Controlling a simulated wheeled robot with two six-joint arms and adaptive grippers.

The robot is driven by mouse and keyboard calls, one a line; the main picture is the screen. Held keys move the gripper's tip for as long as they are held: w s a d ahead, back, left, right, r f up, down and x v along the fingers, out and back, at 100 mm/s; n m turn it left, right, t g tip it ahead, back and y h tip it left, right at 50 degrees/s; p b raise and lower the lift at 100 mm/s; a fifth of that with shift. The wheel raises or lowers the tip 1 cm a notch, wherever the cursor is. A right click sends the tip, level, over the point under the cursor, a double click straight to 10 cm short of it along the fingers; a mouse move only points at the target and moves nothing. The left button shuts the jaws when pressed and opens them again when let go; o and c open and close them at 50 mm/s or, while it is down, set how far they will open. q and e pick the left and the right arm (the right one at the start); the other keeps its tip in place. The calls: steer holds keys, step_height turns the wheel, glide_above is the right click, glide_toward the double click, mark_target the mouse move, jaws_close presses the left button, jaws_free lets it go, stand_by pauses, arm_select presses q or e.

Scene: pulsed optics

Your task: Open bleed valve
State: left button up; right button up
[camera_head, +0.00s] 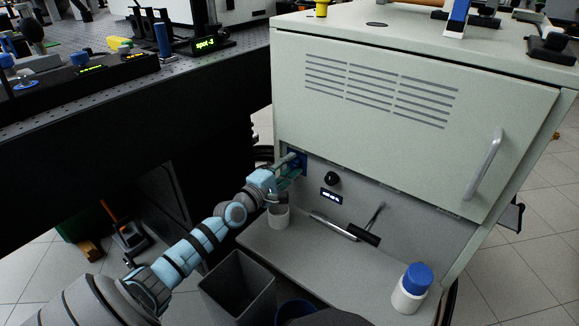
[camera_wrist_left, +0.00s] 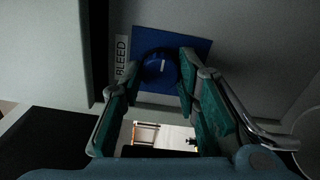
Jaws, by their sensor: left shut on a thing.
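The bleed valve is a round blue knob (camera_wrist_left: 160,68) with a white line, on a square blue plate (camera_wrist_left: 196,45). A white "BLEED" label (camera_wrist_left: 121,57) is beside it in the left wrist view. In the head view, the blue plate (camera_head: 303,161) is at the left end of the recessed panel under the cabinet door, and the knob is mostly hidden by my gripper. My left gripper (camera_head: 294,164) reaches the plate, its teal fingers on either side of the knob and shut on it. My right gripper is not in view.
A black knob (camera_head: 332,178) and a small display (camera_head: 331,196) are right of the valve. The shelf (camera_head: 318,262) holds a pale cup (camera_head: 278,216), a tool (camera_head: 334,227) and a blue-capped bottle (camera_head: 411,288). A grey bin (camera_head: 238,288) stands in front. The optical table (camera_head: 185,75) is at left.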

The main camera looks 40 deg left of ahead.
arm_select(q)
steer(key=shift+f, duration=0.15)
steer(key=o, duration=1.1)
steer(key=shift+d, duration=0.1)
steer(key=shift+o, duration=0.3)
